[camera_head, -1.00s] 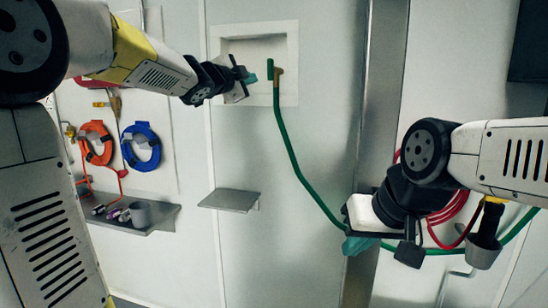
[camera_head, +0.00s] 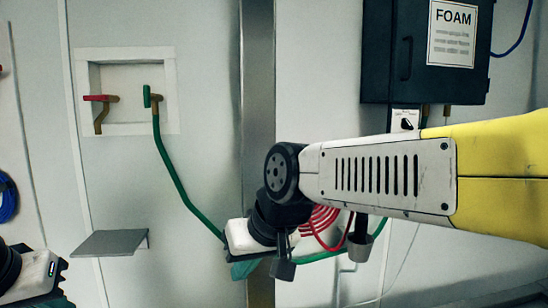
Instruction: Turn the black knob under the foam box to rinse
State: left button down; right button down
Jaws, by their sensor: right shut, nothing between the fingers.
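The dark foam box (camera_head: 400,62) hangs on the wall at the upper right, with a white FOAM label. Under it a white plate carries the small black knob (camera_head: 406,123), its pointer looking tilted; I cannot read its setting. My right gripper (camera_head: 243,269) is low in the middle, left of and below the knob and well apart from it. Its teal fingers look shut and empty, partly hidden by the wrist. My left gripper (camera_head: 52,301) is at the bottom left corner, mostly cut off, far from the knob.
A wall recess holds a red-handled tap (camera_head: 102,99) and a green-handled tap (camera_head: 149,97) with a green hose (camera_head: 178,183). A grey shelf (camera_head: 110,243) juts out below. A red coiled hose (camera_head: 322,222) hangs behind my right arm, which passes just below the knob plate.

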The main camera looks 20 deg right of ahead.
aim_at(405, 124)
jog(key=z, duration=1.9)
jog(key=i+j+z, duration=0.1)
jog(key=i+j, duration=0.05)
